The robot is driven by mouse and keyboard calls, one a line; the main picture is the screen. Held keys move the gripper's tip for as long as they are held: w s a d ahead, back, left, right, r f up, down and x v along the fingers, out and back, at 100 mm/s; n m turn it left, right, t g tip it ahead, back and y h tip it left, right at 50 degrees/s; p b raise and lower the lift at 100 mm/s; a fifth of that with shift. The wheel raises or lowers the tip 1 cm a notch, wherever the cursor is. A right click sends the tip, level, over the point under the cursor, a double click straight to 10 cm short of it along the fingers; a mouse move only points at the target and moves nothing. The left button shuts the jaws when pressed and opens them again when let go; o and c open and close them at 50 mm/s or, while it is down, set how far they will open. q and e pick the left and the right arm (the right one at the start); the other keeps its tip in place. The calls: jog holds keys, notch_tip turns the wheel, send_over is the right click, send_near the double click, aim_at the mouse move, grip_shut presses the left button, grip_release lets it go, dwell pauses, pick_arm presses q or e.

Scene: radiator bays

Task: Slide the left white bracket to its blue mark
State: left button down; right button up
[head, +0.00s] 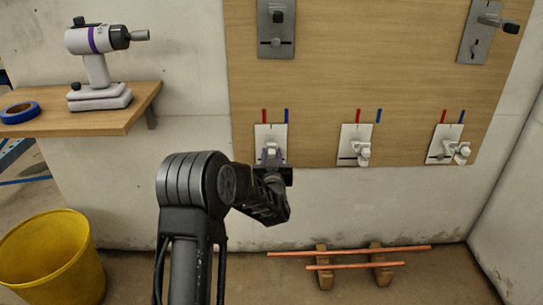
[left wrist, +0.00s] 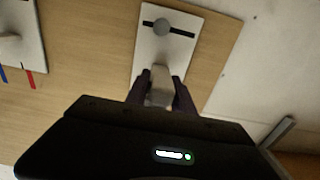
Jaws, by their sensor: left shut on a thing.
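The left white bracket is on a white plate (head: 270,131) low on the wooden board; its projecting part is largely hidden by my gripper. A red mark (head: 264,115) and a blue mark (head: 286,116) stand above this plate, the blue one to the right. My left gripper (head: 271,157) is at the plate's lower half. In the left wrist view its two dark fingers (left wrist: 160,92) are shut on the bracket's pale projecting part (left wrist: 161,85). The plate (left wrist: 150,45) there shows a dark slot and a round grey knob. My right gripper is not in view.
Two similar white brackets (head: 355,144) (head: 449,144) are to the right, each with red and blue marks. A shelf (head: 140,103) with a drill-like tool (head: 97,65) is left. Copper pipes (head: 350,252) lie on blocks below. A yellow bucket (head: 50,262) stands lower left.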

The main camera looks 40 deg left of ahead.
pick_arm(q)
jog(key=w+d, duration=0.1)
jog(key=d, duration=0.1)
jog(key=w+d, duration=0.2)
jog(key=c, duration=1.2)
grip_release()
jog(key=shift+c, duration=0.2)
jog(key=p+v, duration=0.2)
jog(key=v, duration=0.6)
